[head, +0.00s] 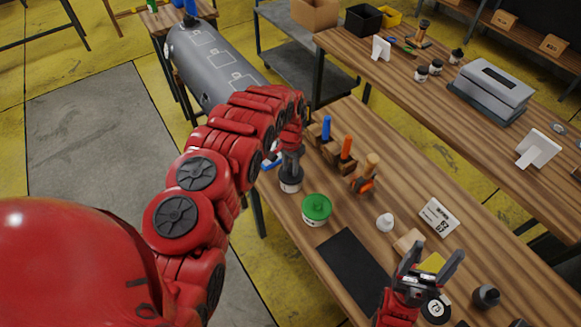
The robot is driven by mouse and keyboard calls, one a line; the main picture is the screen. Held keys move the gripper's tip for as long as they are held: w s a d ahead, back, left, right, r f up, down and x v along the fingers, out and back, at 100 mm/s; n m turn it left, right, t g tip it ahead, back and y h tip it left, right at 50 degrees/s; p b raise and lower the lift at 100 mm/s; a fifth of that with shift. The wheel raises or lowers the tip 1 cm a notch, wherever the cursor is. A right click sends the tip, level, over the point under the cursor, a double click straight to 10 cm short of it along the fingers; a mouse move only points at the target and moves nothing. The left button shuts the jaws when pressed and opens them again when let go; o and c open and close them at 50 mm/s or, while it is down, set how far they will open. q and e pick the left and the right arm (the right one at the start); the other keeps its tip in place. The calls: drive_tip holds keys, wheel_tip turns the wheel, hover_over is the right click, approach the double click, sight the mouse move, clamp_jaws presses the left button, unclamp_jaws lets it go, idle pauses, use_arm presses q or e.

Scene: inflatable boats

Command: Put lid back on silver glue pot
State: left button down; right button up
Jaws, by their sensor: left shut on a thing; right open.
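My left gripper (291,168) points down and is shut at the top of a small pot (290,185) with a pale label, near the table's left edge. The gripped piece looks like a dark grey lid, mostly hidden by the fingers. I cannot tell whether it touches the pot's rim. A white pot with a green lid (316,208) stands just to the right and nearer. My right gripper (432,264) is open and empty over the near right part of the table.
A black mat (352,267) lies between the grippers. Blue- and orange-handled tools (346,147) stand in wooden blocks behind the pots. A small white bottle (386,223), a printed card (438,217) and a dark pot (486,297) stand to the right.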

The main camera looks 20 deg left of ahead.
use_arm(q)
drive_tip(key=shift+c, duration=0.4)
unclamp_jaws()
drive_tip(key=shift+r, duration=0.15)
drive_tip(key=shift+r+p, duration=0.85)
drive_tip(key=shift+r, duration=2.5)
clamp_jaws()
